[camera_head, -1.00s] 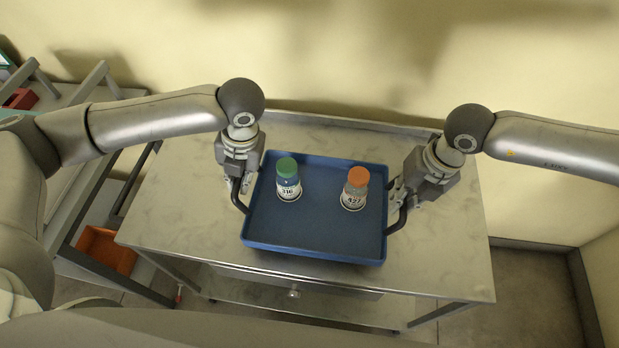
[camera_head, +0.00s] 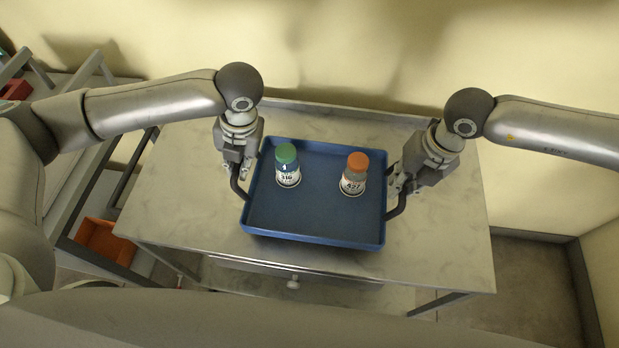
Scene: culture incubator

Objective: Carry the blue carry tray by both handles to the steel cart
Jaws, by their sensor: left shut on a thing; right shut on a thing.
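The blue carry tray (camera_head: 315,222) is over the top of the steel cart (camera_head: 190,195), level in the picture. I cannot tell whether its underside touches the cart. A bottle with a green cap (camera_head: 287,166) and a bottle with an orange cap (camera_head: 355,174) stand upright in it. My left gripper (camera_head: 240,176) is shut on the tray's left handle (camera_head: 238,186). My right gripper (camera_head: 396,190) is shut on the tray's right handle (camera_head: 398,208). The fingertips are partly hidden by the gripper bodies.
Bare cart top shows on both sides of the tray. A grey rack (camera_head: 70,185) and an orange bin (camera_head: 103,243) are at the left.

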